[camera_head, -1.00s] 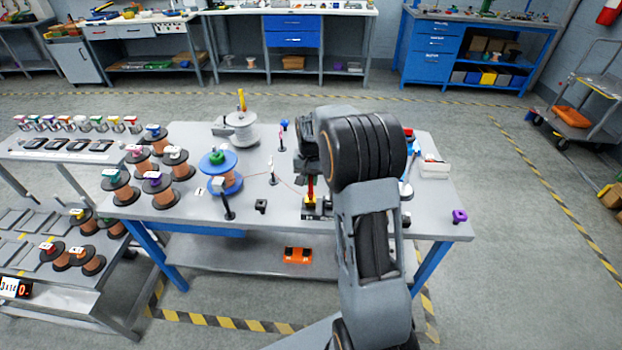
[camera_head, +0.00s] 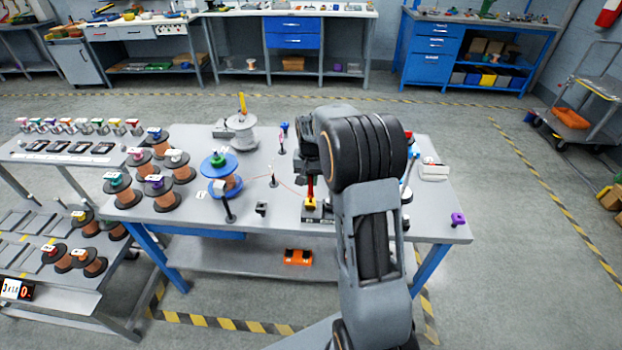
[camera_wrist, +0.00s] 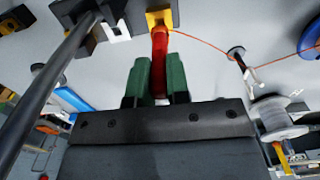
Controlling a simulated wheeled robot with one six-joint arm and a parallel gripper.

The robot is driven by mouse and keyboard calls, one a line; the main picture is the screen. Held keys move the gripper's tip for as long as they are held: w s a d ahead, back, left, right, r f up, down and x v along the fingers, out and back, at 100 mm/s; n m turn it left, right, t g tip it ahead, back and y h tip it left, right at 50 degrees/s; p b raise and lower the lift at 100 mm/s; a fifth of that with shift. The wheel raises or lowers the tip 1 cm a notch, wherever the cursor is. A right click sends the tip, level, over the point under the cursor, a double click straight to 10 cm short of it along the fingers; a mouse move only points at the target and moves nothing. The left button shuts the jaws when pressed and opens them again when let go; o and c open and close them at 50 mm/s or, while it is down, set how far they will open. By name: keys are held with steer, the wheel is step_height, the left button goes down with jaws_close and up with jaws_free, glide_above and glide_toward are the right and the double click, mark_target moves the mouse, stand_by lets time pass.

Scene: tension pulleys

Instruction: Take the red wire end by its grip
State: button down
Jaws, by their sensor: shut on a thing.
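The red wire end's grip (camera_wrist: 159,62) sits between the green fingers of my gripper (camera_wrist: 158,78) in the wrist view. My gripper is shut on it. The grip's far end meets a yellow piece (camera_wrist: 158,18) on a dark block. An orange-red wire (camera_wrist: 205,46) runs from there to a small post. In the head view the red grip (camera_head: 310,188) shows upright below my gripper, above the yellow piece (camera_head: 310,202). My arm hides part of the bench there.
On the grey bench (camera_head: 180,218) stand a blue spool (camera_head: 220,165), a white spool (camera_head: 241,126), thin posts (camera_head: 228,207) and several copper spools (camera_head: 161,192). A purple piece (camera_head: 457,219) lies near the right corner. The front right of the bench is mostly clear.

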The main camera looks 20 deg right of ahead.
steer(key=shift+r+p, duration=0.3)
steer(key=shift+r, duration=0.15)
stand_by(0.3)
steer(key=shift+r+p, duration=0.4)
steer(key=shift+r, duration=0.1)
